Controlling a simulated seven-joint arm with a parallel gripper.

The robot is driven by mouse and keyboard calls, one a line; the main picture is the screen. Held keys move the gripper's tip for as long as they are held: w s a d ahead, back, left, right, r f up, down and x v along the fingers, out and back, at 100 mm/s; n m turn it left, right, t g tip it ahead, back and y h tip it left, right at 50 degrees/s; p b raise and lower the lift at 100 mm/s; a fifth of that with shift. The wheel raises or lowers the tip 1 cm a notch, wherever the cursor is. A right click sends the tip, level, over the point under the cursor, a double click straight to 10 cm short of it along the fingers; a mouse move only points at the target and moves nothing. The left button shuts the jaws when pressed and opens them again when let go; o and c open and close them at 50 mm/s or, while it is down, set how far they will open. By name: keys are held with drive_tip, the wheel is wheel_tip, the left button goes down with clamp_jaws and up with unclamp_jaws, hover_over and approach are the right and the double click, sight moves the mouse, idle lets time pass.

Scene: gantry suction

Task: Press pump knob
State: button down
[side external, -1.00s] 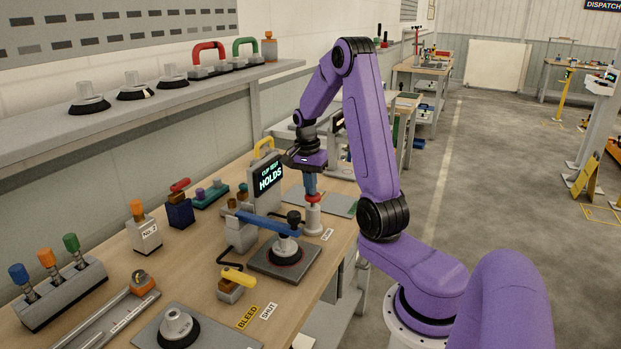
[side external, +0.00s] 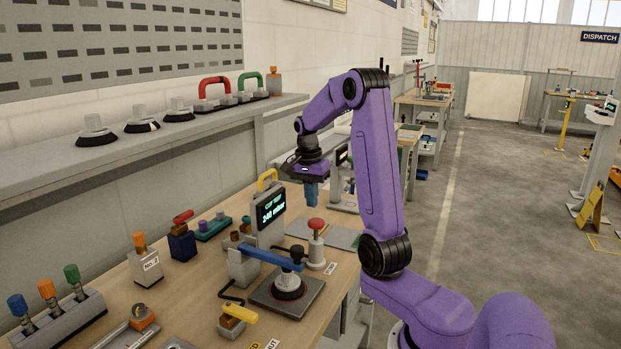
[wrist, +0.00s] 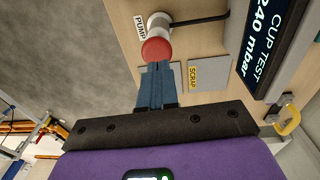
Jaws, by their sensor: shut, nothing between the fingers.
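The pump (side external: 316,250) is a pale upright cylinder with a red knob (side external: 316,224) on top. It stands on the bench near its right edge, beside a small label. My gripper (side external: 311,205) has blue fingers pointing down, shut and empty. In the side view the fingertips are just above the knob in the picture, with a small gap. In the wrist view the red knob (wrist: 157,50) lies just beyond the fingertips (wrist: 157,68), with the PUMP label (wrist: 140,26) beside it. The display (side external: 271,208) reads "CUP TEST 240 mbar".
A blue lever clamp (side external: 268,253) over a suction cup (side external: 289,285) on a dark plate stands in front of the pump. A yellow-handled valve (side external: 236,315) is nearer. Flat grey plates, one labelled SCRAP (wrist: 194,75), lie behind the pump. A shelf (side external: 180,140) runs along the wall.

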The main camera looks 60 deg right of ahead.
sight(310, 222)
wheel_tip(310, 222, up, 6)
drive_tip(key=shift+w+r, duration=0.15)
drive_tip(key=shift+a, duration=0.15)
idle(0.8)
drive_tip(key=a+f+n, duration=0.3)
drive_tip(key=a+n, duration=1.1)
drive_tip(key=a, duration=0.8)
drive_tip(key=s+a+f+n, duration=0.1)
drive_tip(key=s+a+n, duration=0.2)
drive_tip(key=s+n, duration=0.2)
drive_tip(key=s+a+f+n, duration=0.2)
drive_tip(key=s+n, duration=0.4)
drive_tip(key=s, duration=0.3)
drive_tip(key=s+a+f+n+y, duration=0.1)
drive_tip(key=s+a+n, duration=0.4)
drive_tip(key=s, duration=0.2)
drive_tip(key=shift+s+f+n+t, duration=0.25)
drive_tip(key=shift+f+n+t, duration=0.05)
drive_tip(key=shift+f+t, duration=0.1)
